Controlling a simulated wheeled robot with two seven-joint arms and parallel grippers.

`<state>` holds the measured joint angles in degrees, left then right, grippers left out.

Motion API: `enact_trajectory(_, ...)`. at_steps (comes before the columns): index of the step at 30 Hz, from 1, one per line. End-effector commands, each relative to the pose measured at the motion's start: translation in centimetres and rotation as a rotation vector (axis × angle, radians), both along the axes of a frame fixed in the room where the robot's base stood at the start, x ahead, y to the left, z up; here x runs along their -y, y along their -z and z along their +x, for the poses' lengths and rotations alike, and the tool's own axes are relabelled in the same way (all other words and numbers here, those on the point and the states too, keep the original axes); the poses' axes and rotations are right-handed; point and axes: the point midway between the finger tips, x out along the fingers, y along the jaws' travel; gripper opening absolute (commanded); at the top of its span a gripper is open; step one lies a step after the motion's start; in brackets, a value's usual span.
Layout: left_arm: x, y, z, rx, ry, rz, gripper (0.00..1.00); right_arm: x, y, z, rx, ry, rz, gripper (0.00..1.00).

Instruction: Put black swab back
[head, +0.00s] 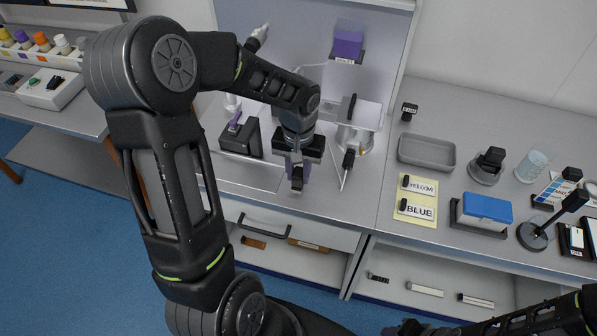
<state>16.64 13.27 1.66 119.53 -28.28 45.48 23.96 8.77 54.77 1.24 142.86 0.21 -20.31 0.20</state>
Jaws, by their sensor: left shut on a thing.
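My left gripper (298,172) is over the front part of the cabinet floor and points down. It is shut on a small dark thing with a pale lower end, mostly hidden by the jaws. I cannot tell for sure whether this is the black swab. A purple patch shows just behind the jaws. To the right, a thin pale rod with a black block (349,158) leans beside a round white holder (356,142). To the left, a black stand (241,140) has a purple piece (235,120) at its top. My right gripper is not clearly in view.
A purple box (348,42) sits on the cabinet's back wall. Right of the cabinet are a grey tray (427,152), a yellow sheet with cards reading YELLOW and BLUE (415,210), and a blue-topped box (486,208).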

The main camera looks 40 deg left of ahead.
Motion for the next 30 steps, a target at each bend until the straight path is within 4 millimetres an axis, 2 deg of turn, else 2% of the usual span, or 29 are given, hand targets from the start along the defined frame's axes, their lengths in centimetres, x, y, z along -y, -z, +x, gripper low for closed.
enact_trajectory(13,0.01,0.98,0.01,0.001,0.000,0.000,0.00,-0.02,0.44,0.02,0.001,-0.001,0.001,0.36)
enact_trajectory(14,-0.01,0.79,0.02,0.001,0.000,0.000,0.27,-0.01,0.26,0.02,0.000,0.000,0.001,0.36)
enact_trajectory(15,0.00,0.76,0.01,0.001,0.000,0.000,0.31,-0.02,0.23,0.02,0.001,-0.001,0.001,0.36)
enact_trajectory(21,0.01,0.76,0.00,0.001,0.000,0.000,0.47,-0.02,0.22,0.02,0.001,-0.001,0.001,0.36)
enact_trajectory(30,0.01,0.54,0.01,0.001,0.000,-0.001,0.47,-0.01,0.02,0.01,0.000,0.000,0.000,0.36)
